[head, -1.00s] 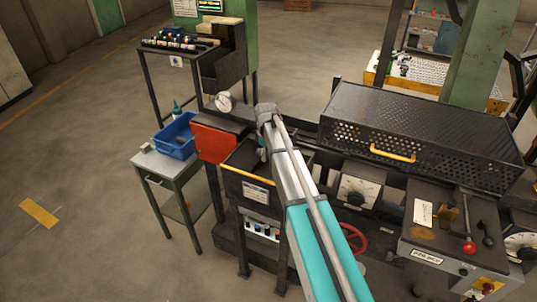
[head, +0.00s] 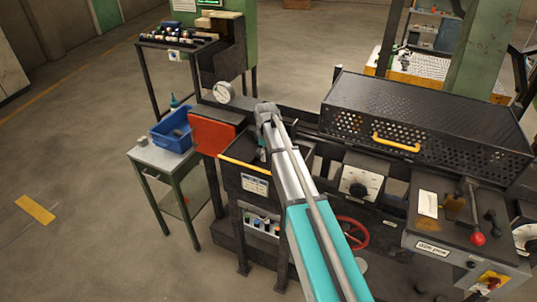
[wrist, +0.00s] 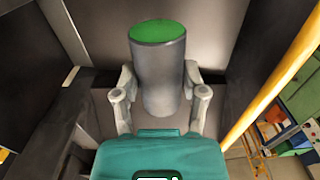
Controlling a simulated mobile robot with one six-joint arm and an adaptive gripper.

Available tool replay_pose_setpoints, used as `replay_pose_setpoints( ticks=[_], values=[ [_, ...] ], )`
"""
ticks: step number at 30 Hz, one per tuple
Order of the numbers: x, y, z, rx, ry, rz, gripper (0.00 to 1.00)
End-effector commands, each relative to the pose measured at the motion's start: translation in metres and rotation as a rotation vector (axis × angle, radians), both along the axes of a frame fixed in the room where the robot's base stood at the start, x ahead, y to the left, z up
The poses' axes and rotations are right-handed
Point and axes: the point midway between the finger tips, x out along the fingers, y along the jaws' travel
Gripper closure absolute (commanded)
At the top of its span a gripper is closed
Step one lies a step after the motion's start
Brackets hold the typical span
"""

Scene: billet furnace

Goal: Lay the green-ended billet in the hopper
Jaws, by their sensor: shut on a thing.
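The green-ended billet (wrist: 160,80) is a grey cylinder with a bright green end face, seen in the wrist view with that end toward the top of the picture. My gripper (wrist: 160,97) is shut on it, one finger on each side. Dark metal walls surround it, with a yellow bar to the right. In the head view, the hopper (head: 232,182) appears to be the dark box with a yellow front edge; my arm reaches over it. The gripper and billet are mostly hidden there behind my arm. I cannot tell whether the billet touches the hopper.
A red-orange plate (head: 213,136) and a blue bin (head: 173,133) on a side table (head: 162,158) stand left of the hopper. A perforated black cover (head: 425,120) and a control box (head: 465,225) are to the right. Open floor lies at left.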

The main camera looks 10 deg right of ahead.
Motion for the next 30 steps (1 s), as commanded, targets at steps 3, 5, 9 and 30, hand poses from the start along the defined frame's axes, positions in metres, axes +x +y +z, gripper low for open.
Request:
replay_pose_setpoints(
  ticks=[3,5,9,30],
  values=[
    [0.0000,0.0002,0.0004,0.000,0.000,0.000,1.00],
    [0.0000,0.0004,0.0004,0.000,0.000,0.000,0.39],
    [0.0001,0.0004,0.0004,0.000,0.000,0.001,0.13],
    [0.0000,0.0009,0.0001,0.000,0.000,0.001,0.04]
  ],
)
